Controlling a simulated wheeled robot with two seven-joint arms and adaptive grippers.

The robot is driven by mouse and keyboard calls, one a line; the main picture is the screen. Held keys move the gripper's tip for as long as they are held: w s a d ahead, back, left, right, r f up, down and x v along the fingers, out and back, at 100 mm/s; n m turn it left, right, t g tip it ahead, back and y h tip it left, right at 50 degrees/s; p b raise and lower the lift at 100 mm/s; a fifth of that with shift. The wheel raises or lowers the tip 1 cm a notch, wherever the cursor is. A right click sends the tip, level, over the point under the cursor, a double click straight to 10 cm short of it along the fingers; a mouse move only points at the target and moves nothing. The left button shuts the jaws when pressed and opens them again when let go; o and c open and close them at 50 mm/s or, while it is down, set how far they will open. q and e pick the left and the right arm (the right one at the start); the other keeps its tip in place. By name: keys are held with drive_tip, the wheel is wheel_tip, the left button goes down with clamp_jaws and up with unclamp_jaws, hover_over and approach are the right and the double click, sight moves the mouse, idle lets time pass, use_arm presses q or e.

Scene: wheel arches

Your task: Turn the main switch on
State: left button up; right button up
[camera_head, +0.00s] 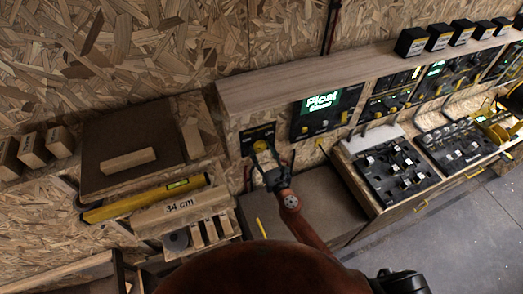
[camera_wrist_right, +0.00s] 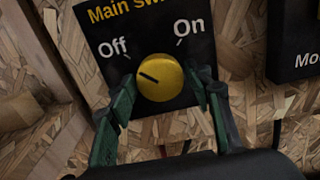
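The main switch (camera_wrist_right: 112,38) is a black plate on the wood-chip wall, marked Off at left and On at right. It also shows in the head view (camera_head: 247,134). Its round yellow knob (camera_wrist_right: 160,78) has a dark line pointing up and left, towards Off. The knob is small in the head view (camera_head: 261,146). My right gripper (camera_wrist_right: 161,84) has its green fingers on either side of the knob, with narrow gaps still showing. It reaches up to the switch in the head view (camera_head: 267,160). My left gripper is not in view.
A panel with a lit green display (camera_head: 321,102) is right of the switch, under a wooden shelf (camera_head: 290,84). A brown bench top (camera_head: 330,193) lies below. At left are a yellow level (camera_head: 150,198) and a "34 cm" wooden block (camera_head: 182,207).

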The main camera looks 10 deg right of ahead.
drive_tip(key=c, duration=0.8)
drive_tip(key=shift+m, duration=0.3)
drive_tip(key=m+b, duration=0.1)
drive_tip(key=m, duration=0.2)
drive_tip(key=shift+m, duration=0.3)
drive_tip(key=m, duration=0.3)
drive_tip(key=shift+m, duration=0.4)
drive_tip(key=m+b, duration=0.1)
drive_tip(key=m, duration=0.4)
drive_tip(key=shift+m, duration=2.4)
